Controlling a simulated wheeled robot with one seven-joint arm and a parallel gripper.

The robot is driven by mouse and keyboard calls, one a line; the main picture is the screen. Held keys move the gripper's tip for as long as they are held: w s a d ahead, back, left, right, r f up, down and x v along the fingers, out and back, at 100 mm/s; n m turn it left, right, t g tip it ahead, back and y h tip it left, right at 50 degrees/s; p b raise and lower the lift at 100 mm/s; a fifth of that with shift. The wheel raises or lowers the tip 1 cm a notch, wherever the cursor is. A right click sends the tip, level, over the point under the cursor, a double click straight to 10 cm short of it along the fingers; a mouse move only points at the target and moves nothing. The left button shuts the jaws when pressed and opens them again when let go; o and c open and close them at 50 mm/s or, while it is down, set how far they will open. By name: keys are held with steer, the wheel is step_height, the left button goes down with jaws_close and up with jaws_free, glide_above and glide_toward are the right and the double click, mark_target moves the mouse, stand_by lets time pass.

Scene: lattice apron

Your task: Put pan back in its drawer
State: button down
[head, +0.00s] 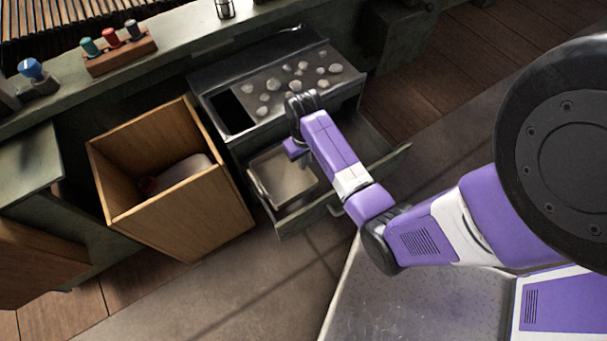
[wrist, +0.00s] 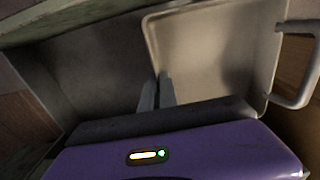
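The pan (head: 283,178) is a shallow, pale beige rectangular pan at the left end of the open drawer (head: 300,222). Whether it rests on the drawer floor is hard to tell. In the wrist view the pan (wrist: 215,50) fills the upper right, with its looped handle (wrist: 304,65) at the right edge. My gripper (head: 292,150) reaches down over the drawer at the pan's far side. In the wrist view my gripper's fingers (wrist: 157,94) are close together, one on each side of the pan's rim. The fingertips are mostly hidden in the head view.
A grey unit with pale stones (head: 297,72) on top stands above the drawer. An open wooden bin (head: 180,212) with a pale object inside stands close on the left. A rack of coloured-top stamps (head: 120,52) sits on the ledge. The drawer's right part is bare.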

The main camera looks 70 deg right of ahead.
steer(key=shift+f+b, duration=1)
steer(key=shift+f, duration=2.45)
steer(key=shift+f, duration=0.4)
steer(key=shift+f, duration=0.2)
steer(key=c, duration=1.6)
jaws_free()
steer(key=shift+c, duration=0.2)
